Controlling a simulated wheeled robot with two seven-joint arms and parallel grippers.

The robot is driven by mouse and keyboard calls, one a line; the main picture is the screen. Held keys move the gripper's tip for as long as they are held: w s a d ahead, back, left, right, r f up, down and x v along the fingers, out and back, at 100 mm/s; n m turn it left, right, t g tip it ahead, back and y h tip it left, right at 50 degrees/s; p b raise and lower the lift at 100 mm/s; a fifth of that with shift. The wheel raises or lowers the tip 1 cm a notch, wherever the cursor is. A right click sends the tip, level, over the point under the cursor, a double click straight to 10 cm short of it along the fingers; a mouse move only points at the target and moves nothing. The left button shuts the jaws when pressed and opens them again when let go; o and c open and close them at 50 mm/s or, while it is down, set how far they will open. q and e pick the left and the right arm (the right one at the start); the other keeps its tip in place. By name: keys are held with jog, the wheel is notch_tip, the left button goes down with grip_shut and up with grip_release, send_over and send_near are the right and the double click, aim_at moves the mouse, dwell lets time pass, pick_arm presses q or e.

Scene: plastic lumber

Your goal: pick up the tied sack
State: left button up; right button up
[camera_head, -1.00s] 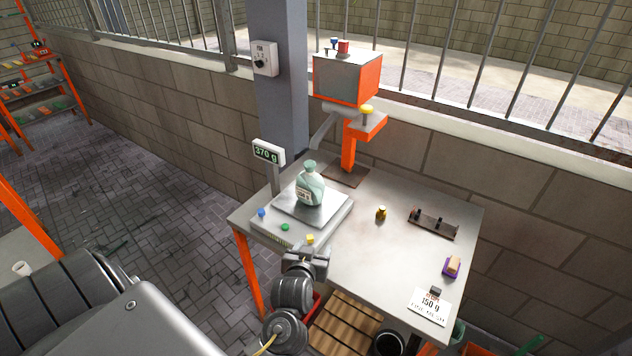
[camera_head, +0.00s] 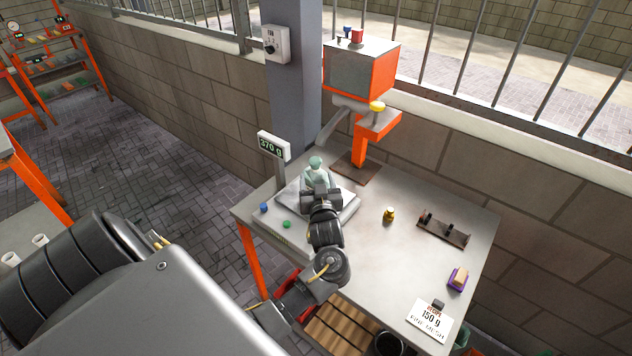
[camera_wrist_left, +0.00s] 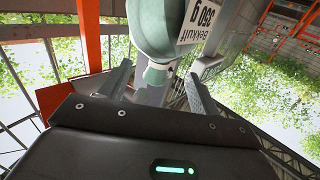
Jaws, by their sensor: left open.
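The tied sack (camera_head: 315,169) is pale green and stands upright on the scale's plate (camera_head: 345,206), partly hidden behind my left gripper. In the left wrist view the sack (camera_wrist_left: 165,28) appears upside down, with a white label on its side. My left gripper (camera_head: 318,192) is at the near side of the sack. In the left wrist view its open fingers (camera_wrist_left: 159,80) stand either side of the tied neck, with gaps visible; the fingers are not closed on it. My right gripper is not in view.
The scale display (camera_head: 272,146) reads 370 g. An orange-framed box machine (camera_head: 361,75) stands behind the scale. A brass weight (camera_head: 389,214), a dark rack (camera_head: 443,231), a purple-based block (camera_head: 458,278) and a sign (camera_head: 430,318) occupy the table's right side.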

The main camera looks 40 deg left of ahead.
aim_at(316, 171)
pick_arm(q)
jog(key=shift+w+a, duration=0.2)
jog(key=shift+w+r, duration=0.1)
jog(key=shift+r, duration=0.05)
jog(key=x, duration=0.1)
jog(key=p+x, duration=0.1)
jog(key=x, duration=0.1)
jog(key=p+x, duration=0.1)
jog(key=x, duration=0.1)
jog(key=shift+f, duration=0.25)
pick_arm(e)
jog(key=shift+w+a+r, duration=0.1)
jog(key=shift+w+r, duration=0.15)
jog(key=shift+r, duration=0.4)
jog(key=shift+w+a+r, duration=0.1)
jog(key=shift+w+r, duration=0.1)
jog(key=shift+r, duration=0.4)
pick_arm(q)
jog(key=shift+d, duration=0.1)
jog(key=shift+c, duration=0.4)
